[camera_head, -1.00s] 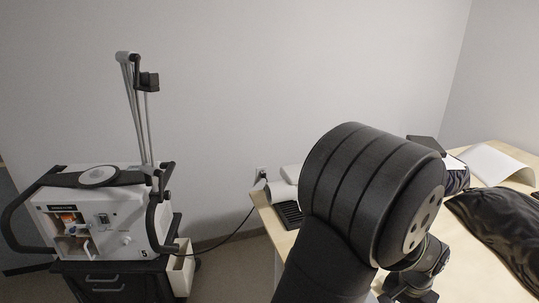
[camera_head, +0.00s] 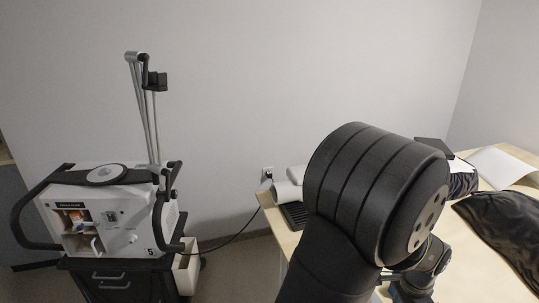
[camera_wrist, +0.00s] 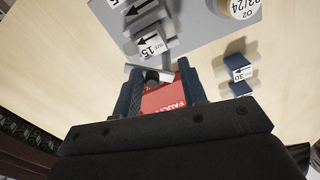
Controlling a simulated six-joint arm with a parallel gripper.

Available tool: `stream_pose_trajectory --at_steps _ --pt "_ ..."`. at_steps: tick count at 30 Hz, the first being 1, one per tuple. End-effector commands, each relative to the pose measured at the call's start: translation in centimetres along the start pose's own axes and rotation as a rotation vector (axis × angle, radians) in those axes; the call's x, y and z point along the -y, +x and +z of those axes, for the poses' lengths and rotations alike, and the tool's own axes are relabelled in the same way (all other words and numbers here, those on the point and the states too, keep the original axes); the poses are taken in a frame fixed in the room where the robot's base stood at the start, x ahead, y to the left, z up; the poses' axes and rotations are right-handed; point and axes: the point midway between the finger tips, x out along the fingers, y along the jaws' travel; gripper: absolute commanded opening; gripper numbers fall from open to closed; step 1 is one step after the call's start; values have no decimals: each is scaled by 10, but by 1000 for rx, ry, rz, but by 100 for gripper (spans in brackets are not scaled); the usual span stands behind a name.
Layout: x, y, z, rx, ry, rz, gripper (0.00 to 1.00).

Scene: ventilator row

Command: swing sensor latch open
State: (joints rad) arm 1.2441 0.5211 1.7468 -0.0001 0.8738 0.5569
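The white ventilator (camera_head: 131,219), marked 5, stands on a dark cart at the left in the head view. Its front has an open bay (camera_head: 75,221) with small orange and blue parts inside. A small white flap or lever (camera_head: 96,243) sits at the lower right of the bay; I cannot tell for sure that it is the sensor latch. My gripper (camera_wrist: 157,78) is over the table in the wrist view, far from the ventilator, with its dark blue fingers apart. A small black-and-grey part shows between the fingertips; I cannot tell whether it is touched.
A red tray or label reading "FAULT…" (camera_wrist: 163,98) lies below the fingers. A grey mat (camera_wrist: 207,30) carries labelled parts, and a blue part marked 30 (camera_wrist: 241,74) lies at right. A black bag (camera_head: 502,232) lies on the wooden table. A cable runs between ventilator and wall socket.

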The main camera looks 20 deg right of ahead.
Motion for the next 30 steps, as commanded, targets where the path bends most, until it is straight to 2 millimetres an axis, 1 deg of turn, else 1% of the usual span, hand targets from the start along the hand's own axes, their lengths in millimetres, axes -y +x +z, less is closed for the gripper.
stream_pose_trajectory --at_steps 16,19,20,23,26,27,30 --pt "0 0 0 0 1 -1 38" --pt "1 -6 -2 -2 -20 -2 38" --pt "1 -10 -3 -3 -39 -2 38" --pt "1 -35 -8 -8 -149 -4 38" --pt "0 -72 -13 -10 -314 -4 38" --pt "-2 -87 -14 -10 -385 -4 38" --pt "-5 -123 -14 -9 -547 -2 38"
